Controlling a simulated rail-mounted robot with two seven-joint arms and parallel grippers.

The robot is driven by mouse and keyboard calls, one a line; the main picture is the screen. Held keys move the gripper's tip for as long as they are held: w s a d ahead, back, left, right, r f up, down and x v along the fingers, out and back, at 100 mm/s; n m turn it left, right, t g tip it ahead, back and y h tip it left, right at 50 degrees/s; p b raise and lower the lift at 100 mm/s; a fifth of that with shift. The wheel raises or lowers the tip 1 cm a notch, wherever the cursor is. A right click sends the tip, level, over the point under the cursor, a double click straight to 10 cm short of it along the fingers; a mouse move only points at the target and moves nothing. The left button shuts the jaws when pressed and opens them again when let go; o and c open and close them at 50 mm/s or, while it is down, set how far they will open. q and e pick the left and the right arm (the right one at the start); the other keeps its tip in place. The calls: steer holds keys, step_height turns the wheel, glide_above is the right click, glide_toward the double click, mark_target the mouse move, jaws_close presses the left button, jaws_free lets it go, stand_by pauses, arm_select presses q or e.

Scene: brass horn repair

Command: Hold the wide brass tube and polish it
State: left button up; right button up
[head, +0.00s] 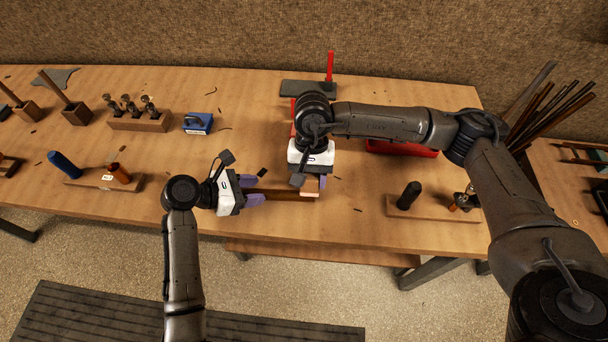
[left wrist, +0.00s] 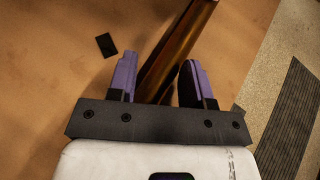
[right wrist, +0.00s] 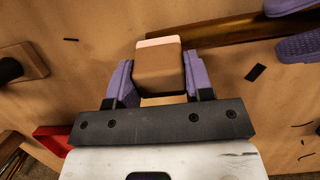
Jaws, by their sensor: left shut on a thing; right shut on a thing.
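The wide brass tube (head: 283,194) lies level above the front of the bench; it also shows in the left wrist view (left wrist: 180,50) and the right wrist view (right wrist: 235,27). My left gripper (head: 256,192) is shut on its left end, the fingers on either side of it (left wrist: 158,80). My right gripper (head: 310,182) points down at the tube's right end, shut on a brown block with a pale pink face (right wrist: 160,68). The block is right at the tube; I cannot tell whether they touch. My right gripper hides part of this in the head view.
Left on the bench (head: 240,90) are a rack with several valves (head: 140,120), a blue box (head: 198,123) and a wooden stand (head: 95,180). Right is a holder with a dark upright piece (head: 409,195). A red tray (head: 400,148) lies behind my right arm. The front edge is close.

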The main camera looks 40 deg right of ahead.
arm_select(q)
steer(key=shift+f, duration=0.2)
arm_select(e)
steer(key=shift+w+a+f, duration=0.1)
steer(key=shift+w+a, duration=1.15)
steer(key=shift+a, duration=0.15)
steer(key=shift+w+a, duration=1.3)
steer(key=shift+a, duration=0.05)
steer(key=shift+r, duration=0.2)
steer(key=shift+v, duration=2.95)
steer(key=shift+r, duration=0.1)
steer(key=v, duration=0.3)
